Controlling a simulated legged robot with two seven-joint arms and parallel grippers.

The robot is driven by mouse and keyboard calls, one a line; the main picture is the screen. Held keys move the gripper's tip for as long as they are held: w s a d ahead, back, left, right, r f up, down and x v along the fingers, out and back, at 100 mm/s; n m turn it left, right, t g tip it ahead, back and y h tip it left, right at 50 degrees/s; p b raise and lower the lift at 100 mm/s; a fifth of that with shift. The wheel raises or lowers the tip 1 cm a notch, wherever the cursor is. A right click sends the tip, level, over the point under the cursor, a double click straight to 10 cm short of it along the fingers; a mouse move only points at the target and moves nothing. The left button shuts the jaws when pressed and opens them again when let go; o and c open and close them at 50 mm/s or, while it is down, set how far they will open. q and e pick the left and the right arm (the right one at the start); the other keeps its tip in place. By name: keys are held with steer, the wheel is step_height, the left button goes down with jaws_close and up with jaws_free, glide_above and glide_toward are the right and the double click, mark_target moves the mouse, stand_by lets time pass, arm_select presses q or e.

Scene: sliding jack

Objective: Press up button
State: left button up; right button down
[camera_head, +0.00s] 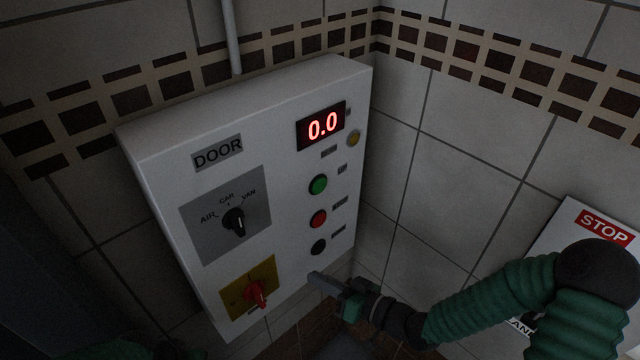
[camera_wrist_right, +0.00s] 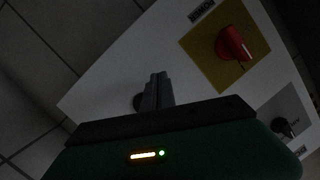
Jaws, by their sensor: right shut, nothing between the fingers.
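A white control panel (camera_head: 160,150) marked DOOR hangs on the tiled wall. On its right side a green button (camera_head: 318,184), a red button (camera_head: 318,219) and a black button (camera_head: 318,247) stand in a column. Small labels beside them are too blurred to read, so I cannot tell which is the up button. My right gripper (camera_head: 317,279) is shut and empty, with its tips just below the black button. In the right wrist view, the closed fingers (camera_wrist_right: 157,92) partly cover a dark round button (camera_wrist_right: 138,102); contact cannot be told. My left gripper is not visible.
The panel also has a red 0.0 display (camera_head: 323,125), a small yellow light (camera_head: 353,138), a black selector knob (camera_head: 234,221) and a red switch (camera_head: 256,293) on a yellow plate. A STOP sign (camera_head: 604,225) is at the right, partly behind my right arm.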

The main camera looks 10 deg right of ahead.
mark_target(319, 185)
steer(key=s+d+r+m+t+y, duration=0.1)
steer(key=s+d+r+t+y, duration=0.1)
steer(key=r, duration=0.8)
steer(key=s+d+r+m+t+y, duration=0.1)
steer(key=s+d+r+t+y, duration=0.1)
steer(key=d+r+t, duration=0.4)
step_height(319, 185, up, 5)
steer(key=shift+d+f+m+t+y, duration=0.2)
steer(key=shift+d+m+t+y, duration=0.15)
steer(key=shift+t+y, duration=0.5)
steer(key=shift+w, duration=0.1)
steer(key=w+a, duration=0.4)
steer(key=w, duration=0.3)
steer(key=shift+w+a, duration=0.25)
steer(key=shift+a, duration=0.1)
steer(key=shift+w+a, duration=0.1)
steer(key=shift+w+a, duration=0.15)
steer(key=shift+w, duration=0.1)
